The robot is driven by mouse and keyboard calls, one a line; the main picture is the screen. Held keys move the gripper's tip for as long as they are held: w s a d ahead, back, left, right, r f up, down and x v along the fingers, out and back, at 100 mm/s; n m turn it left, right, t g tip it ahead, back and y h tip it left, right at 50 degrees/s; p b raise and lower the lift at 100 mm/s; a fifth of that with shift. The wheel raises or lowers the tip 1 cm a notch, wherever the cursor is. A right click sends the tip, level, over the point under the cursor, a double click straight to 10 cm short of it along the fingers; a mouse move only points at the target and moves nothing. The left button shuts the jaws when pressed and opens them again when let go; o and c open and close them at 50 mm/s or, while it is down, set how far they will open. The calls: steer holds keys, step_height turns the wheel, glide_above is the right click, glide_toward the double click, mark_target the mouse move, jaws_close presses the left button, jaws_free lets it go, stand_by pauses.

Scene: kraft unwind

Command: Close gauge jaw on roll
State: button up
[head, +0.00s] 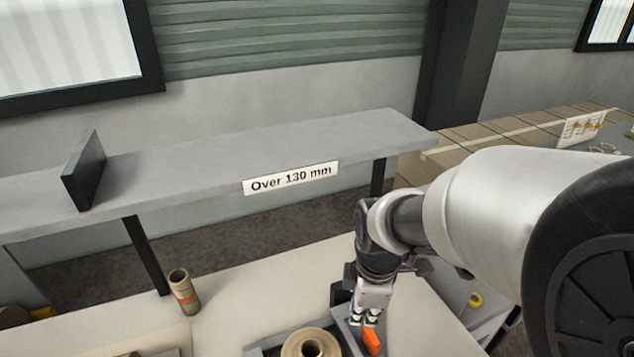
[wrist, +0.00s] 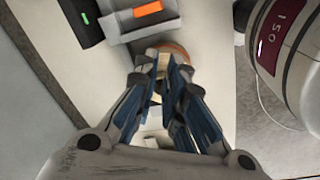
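A tan paper roll (head: 311,345) sits in a grey gauge (head: 258,352) at the bottom edge of the head view, partly cut off. An orange block (head: 372,341) sits on the gauge to the right of the roll; it also shows at the top of the wrist view (wrist: 148,8). My gripper (head: 364,319) points down just behind the orange block, to the right of the roll. In the wrist view, my fingertips (wrist: 166,55) have a narrow gap between them, with part of a brown round thing (wrist: 180,49) behind them. I cannot tell whether they touch anything.
A tall roll with an orange band (head: 183,292) stands on the pale table (head: 235,310). Behind is a grey shelf (head: 230,155) labelled "Over 130 mm", with a dark upright plate (head: 85,170). Boxes (head: 470,150) stand at the right. A yellow ring (head: 475,300) lies right of my gripper.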

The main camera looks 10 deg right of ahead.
mark_target(337, 348)
steer(key=w+f+n, duration=0.1)
steer(key=f+n, duration=0.1)
steer(key=w+f+n, duration=0.1)
steer(key=f+n, duration=0.1)
steer(key=f, duration=0.1)
steer(key=w+f+n+g, duration=0.1)
steer(key=f+n, duration=0.1)
steer(key=shift+a+f+p, duration=0.3)
steer(key=shift+f, duration=0.1)
jaws_close()
step_height(337, 348, down, 10)
steer(key=b, duration=0.3)
steer(key=shift+s+a, duration=0.3)
steer(key=shift+a, duration=0.6)
steer(key=shift+s+a, duration=0.3)
steer(key=shift+a, duration=0.55)
steer(key=shift+r, duration=0.2)
